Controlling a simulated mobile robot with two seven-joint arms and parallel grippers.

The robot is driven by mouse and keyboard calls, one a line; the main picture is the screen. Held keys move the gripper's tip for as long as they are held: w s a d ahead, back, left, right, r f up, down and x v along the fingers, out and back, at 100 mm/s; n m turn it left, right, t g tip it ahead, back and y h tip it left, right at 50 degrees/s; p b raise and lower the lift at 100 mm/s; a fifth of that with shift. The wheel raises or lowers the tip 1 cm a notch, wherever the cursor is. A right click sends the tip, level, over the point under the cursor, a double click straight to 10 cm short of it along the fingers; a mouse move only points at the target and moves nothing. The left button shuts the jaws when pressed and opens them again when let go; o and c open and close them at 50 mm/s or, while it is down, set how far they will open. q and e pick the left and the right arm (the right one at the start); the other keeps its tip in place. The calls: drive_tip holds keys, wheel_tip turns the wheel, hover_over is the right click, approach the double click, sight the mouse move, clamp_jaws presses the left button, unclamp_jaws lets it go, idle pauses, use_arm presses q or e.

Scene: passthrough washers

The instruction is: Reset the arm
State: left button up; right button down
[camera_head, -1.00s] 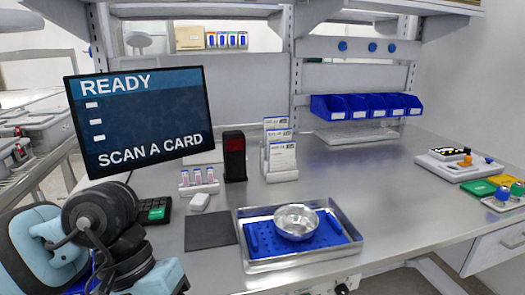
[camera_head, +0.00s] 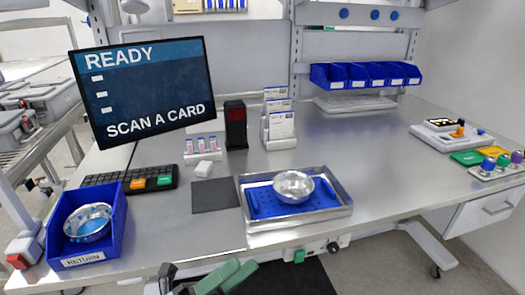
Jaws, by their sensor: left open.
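My left gripper (camera_head: 203,275) shows at the bottom edge, low in front of the table's front edge. It is open and I see nothing between its fingers. Only its tips are in frame, a dark one at left and green-grey parts at right; the rest is cut off. My right gripper is out of view.
A blue return bin (camera_head: 113,225) holding a metal bowl (camera_head: 88,222) stands at the table's front left. A metal tray (camera_head: 300,222) with a blue perforated insert and a steel bowl (camera_head: 293,187) sits at centre front.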

use_arm(q)
drive_tip(key=s+a+f+n+t+y, duration=0.1)
drive_tip(key=a+f+n+t+y, duration=0.15)
drive_tip(key=f+n+y, duration=0.45)
drive_tip(key=s+a+f+n+t+y+p, duration=0.1)
drive_tip(key=a+f+n+t+y, duration=0.2)
drive_tip(key=f+n, duration=0.45)
drive_tip(key=s+a+f+n+t+y, duration=0.1)
drive_tip(key=a+f+n+y, duration=0.4)
drive_tip(key=n, duration=0.4)
drive_tip(key=s+a+f+n+g+y, duration=0.2)
drive_tip(key=s+f+n+g, duration=0.2)
drive_tip(key=s+f, duration=0.3)
drive_tip(key=s+a+f+n+g+y+p, duration=0.1)
drive_tip(key=s+a+f+n+g+y, duration=0.2)
drive_tip(key=s+f+n, duration=0.3)
drive_tip(key=s+f, duration=0.2)
drive_tip(key=s, duration=0.2)
drive_tip(key=shift+s+f+g, duration=0.15)
drive_tip(key=shift+s+g, duration=0.15)
drive_tip(key=shift+g, duration=0.05)
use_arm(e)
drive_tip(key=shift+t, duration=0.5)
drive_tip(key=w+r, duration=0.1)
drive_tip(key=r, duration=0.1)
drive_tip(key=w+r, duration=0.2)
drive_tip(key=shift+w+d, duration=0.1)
use_arm(q)
drive_tip(key=shift+a, duration=0.1)
